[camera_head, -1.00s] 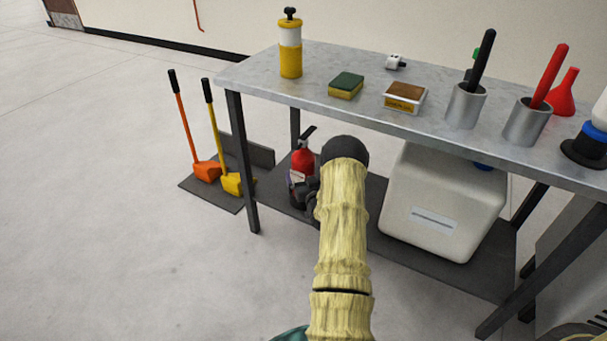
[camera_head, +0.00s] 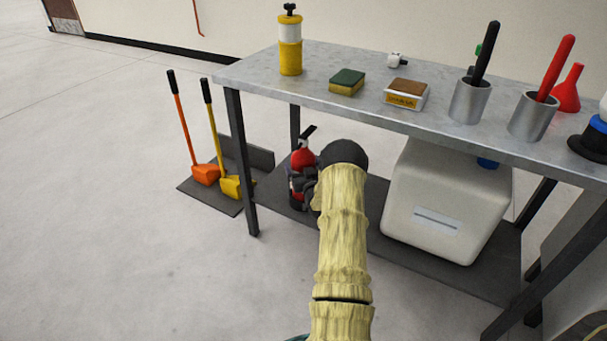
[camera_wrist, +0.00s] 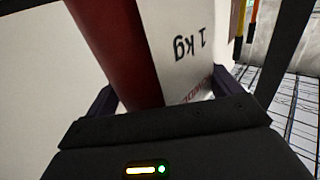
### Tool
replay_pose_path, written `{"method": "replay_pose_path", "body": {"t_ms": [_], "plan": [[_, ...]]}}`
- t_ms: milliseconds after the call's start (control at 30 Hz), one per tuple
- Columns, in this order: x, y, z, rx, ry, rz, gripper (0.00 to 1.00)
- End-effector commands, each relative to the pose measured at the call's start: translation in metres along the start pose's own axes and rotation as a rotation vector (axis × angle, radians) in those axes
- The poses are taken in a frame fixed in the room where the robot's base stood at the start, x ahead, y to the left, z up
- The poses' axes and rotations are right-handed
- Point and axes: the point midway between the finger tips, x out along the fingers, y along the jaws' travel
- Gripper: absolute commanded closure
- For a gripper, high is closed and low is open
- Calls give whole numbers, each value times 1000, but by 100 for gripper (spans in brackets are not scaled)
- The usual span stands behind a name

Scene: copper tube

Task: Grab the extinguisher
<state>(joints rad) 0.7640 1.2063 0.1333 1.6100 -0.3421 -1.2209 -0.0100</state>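The red fire extinguisher (camera_head: 302,159) with a black handle stands upright on the low shelf in the head view, partly hidden by my gripper and arm. My gripper (camera_head: 303,186) is at its body, with dark fingers across its front. In the wrist view the extinguisher's red body and white label (camera_wrist: 182,45), with "1 kg" upside down, fill the space between the fingers. My gripper (camera_wrist: 163,95) has its fingers wide apart, one on each side of the body. Firm contact cannot be made out.
The shelf (camera_head: 445,270) also holds a large white canister (camera_head: 445,195) to the right. The metal tabletop (camera_head: 330,105) above carries a yellow bottle, sponge, box and metal cups. An orange and a yellow shovel (camera_head: 230,186) stand to the left. The floor in front is clear.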

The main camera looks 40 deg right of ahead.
Motion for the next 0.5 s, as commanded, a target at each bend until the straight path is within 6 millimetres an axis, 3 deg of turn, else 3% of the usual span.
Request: {"method": "replay_pose_path", "body": {"t_ms": [67,400,500], "plan": [[0,0,0,0,0,0,26],[0,0,0,0,0,0,93],[1,0,-5,-1,11,0,97]]}}
